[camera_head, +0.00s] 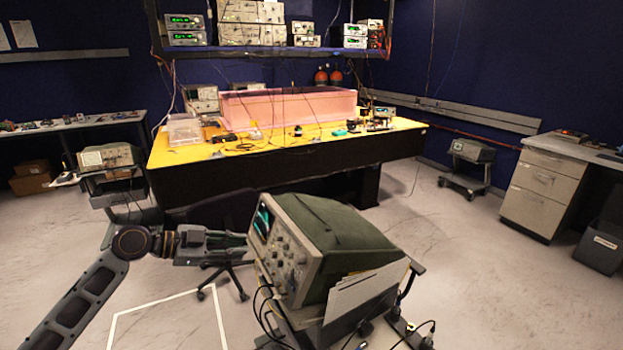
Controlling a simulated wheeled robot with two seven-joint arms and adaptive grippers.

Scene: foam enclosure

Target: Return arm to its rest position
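My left arm (85,300) comes in from the lower left and bends at a round joint. Its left gripper (238,241) points right, level with the front face of a green-grey oscilloscope (335,235). The fingertips lie close to the oscilloscope's left side in the picture; whether they touch it cannot be told. The fingers are small and dark, so their opening is unclear. Nothing is clearly seen held. My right arm and gripper are not in view.
The oscilloscope stands on a cart with cables (400,330). Behind it is a yellow-topped table (180,150) bearing a pink foam enclosure (290,105). A dark office chair (228,205) is behind the gripper. Drawers (540,190) stand right. Floor at right centre (480,265) is clear.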

